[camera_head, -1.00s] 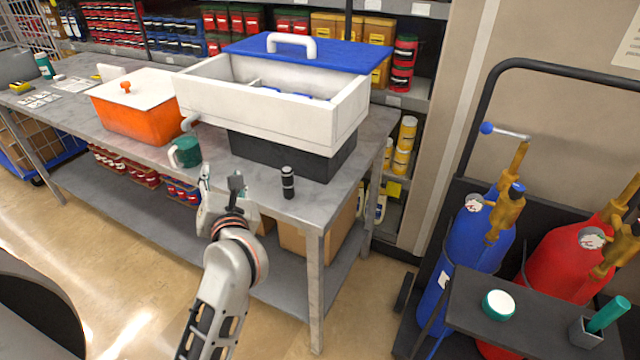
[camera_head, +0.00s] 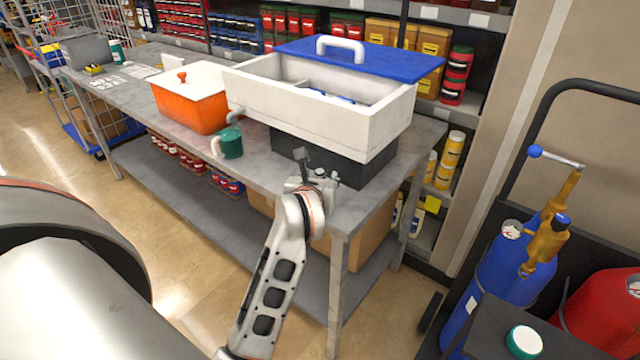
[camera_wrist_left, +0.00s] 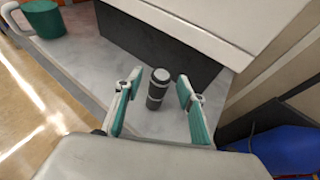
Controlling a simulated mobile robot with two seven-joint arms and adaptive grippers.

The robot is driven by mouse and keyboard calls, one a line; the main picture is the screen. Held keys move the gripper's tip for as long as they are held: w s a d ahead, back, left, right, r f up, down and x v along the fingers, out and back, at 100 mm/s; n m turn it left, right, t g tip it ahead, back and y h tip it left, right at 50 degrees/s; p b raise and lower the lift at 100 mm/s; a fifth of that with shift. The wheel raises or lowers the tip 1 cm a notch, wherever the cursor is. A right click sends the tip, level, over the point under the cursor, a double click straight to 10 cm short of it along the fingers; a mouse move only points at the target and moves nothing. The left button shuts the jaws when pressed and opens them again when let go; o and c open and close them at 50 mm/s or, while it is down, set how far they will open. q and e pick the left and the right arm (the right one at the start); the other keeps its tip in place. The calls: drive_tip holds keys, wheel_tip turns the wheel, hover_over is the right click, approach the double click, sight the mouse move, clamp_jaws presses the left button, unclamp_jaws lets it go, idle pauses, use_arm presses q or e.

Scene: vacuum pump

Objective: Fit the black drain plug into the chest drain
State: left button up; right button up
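The black drain plug (camera_wrist_left: 157,88), a small cylinder with grey bands, stands upright on the grey bench in the left wrist view. In the head view, my left gripper (camera_head: 317,169) largely hides it. In the left wrist view, my left gripper (camera_wrist_left: 160,82) is open, with its green-padded fingers on either side of the plug and gaps to both. The white chest (camera_head: 310,115) with a blue lid (camera_head: 365,62) stands on a dark block behind. A short grey spout (camera_head: 235,116) at the chest's left end looks like the drain. My right gripper is not in view.
A green mug (camera_head: 230,143) stands close to the spout, near the bench's front edge. An orange box (camera_head: 190,105) with a white lid is left of it. Blue (camera_head: 508,268) and red cylinders stand on a dark cart at right. Bare bench (camera_head: 265,172) lies between mug and gripper.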

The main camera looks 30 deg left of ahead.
use_arm(q)
drive_tip(key=shift+x, duration=0.75)
drive_tip(key=shift+s, duration=0.1)
clamp_jaws()
drive_tip(key=shift+r, duration=0.1)
